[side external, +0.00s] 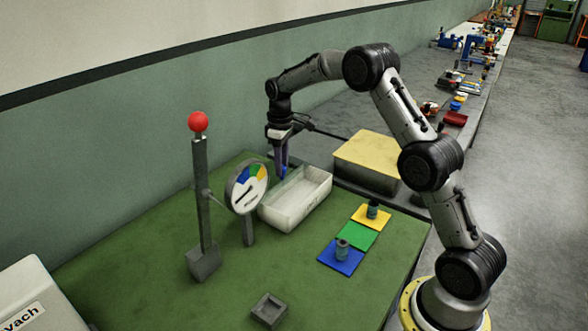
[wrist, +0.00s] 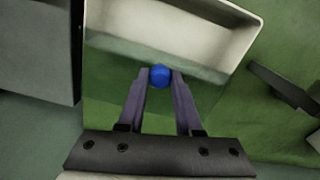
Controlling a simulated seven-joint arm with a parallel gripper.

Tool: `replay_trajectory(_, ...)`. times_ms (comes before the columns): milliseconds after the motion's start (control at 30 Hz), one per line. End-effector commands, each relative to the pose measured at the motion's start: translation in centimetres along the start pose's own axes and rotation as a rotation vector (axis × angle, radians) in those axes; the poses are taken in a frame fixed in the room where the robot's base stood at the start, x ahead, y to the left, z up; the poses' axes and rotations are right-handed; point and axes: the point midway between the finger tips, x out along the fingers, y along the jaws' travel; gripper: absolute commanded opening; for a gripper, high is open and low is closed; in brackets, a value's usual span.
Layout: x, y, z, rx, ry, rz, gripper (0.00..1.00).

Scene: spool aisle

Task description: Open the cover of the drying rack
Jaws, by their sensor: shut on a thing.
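A white open-topped bin (side external: 290,213) stands on the green table top. It is probably the drying rack; nothing is labelled so. My gripper (side external: 282,172) points down at the bin's back left side. In the wrist view my gripper (wrist: 159,77) is shut on a small blue ball-shaped knob (wrist: 160,76), with one finger on each side. The bin's pale wall (wrist: 200,20) shows beyond the knob. A faint paler pane seems to lie around the knob, perhaps a clear cover; I cannot tell its angle.
A yellow-topped box (side external: 368,150) stands right of the bin. A dial gauge (side external: 246,188) and a post with a red ball (side external: 198,122) stand left. Coloured pads (side external: 358,238) with small cylinders and a grey square dish (side external: 269,310) lie in front.

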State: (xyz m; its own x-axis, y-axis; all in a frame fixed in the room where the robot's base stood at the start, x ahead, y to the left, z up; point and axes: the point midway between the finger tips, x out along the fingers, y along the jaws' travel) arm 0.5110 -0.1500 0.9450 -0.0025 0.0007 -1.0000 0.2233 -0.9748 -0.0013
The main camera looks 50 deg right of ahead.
Motion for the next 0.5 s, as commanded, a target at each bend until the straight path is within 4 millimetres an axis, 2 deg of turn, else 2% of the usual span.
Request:
replay_trajectory(33,-0.17,0.19,-0.76,-0.001,0.008,0.004,0.0)
replay_trajectory(167,-0.22,0.33,-1.49,0.0,0.008,0.004,0.0)
replay_trajectory(500,-0.26,0.35,-1.64,0.0,0.009,0.004,0.0)
